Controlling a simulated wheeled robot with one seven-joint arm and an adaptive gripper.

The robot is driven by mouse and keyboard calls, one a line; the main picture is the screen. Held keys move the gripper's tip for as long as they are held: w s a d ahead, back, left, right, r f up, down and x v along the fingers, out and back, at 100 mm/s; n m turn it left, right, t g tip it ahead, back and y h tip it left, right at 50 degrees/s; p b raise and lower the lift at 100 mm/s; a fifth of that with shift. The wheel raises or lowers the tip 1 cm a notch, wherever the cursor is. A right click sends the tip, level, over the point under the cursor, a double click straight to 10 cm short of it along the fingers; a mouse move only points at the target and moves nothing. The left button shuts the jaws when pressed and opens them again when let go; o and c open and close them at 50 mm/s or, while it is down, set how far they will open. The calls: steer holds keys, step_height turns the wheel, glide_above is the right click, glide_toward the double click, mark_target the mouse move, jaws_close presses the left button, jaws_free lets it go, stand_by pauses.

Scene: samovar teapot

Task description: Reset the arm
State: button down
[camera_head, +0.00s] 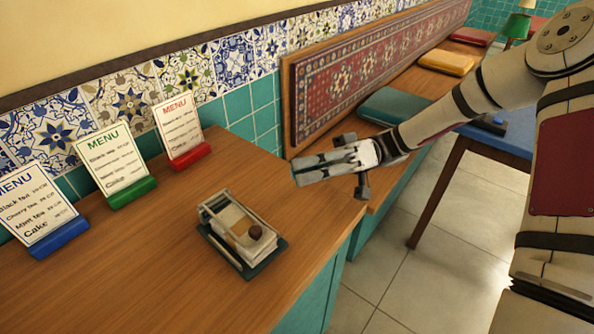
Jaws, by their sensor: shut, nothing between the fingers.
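My arm (453,110) reaches in from the right, stretched out to the left and slightly down. My gripper (310,170) is at its end, over the right part of the wooden counter near the edge. Its fingers are together and hold nothing. It appears apart from the counter top, though the exact height is hard to tell.
A small box with a brown knob (240,230) stands on a dark tray (272,257) on the counter (150,270). Menu cards in blue (35,205), green (112,160) and red (181,130) holders line the wall. A cushioned bench (398,105) and blue table (505,135) are beyond.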

stand_by(0.4)
steer(key=s+d+r+m+t+h, duration=0.2)
steer(key=s+d+m+t+h, duration=0.4)
steer(key=s+d+m+h, duration=0.45)
steer(key=s+d+r+m+t+h, duration=0.2)
steer(key=s+d+m+t+h, duration=0.4)
steer(key=s, duration=0.7)
step_height(320, 180, up, 20)
steer(key=t+p, duration=0.3)
steer(key=p, duration=1.5)
steer(key=shift+w+a+n+h+p, duration=0.15)
steer(key=shift+a+n+h+p, duration=0.2)
steer(key=shift+a+h, duration=0.1)
steer(key=shift+r, duration=0.1)
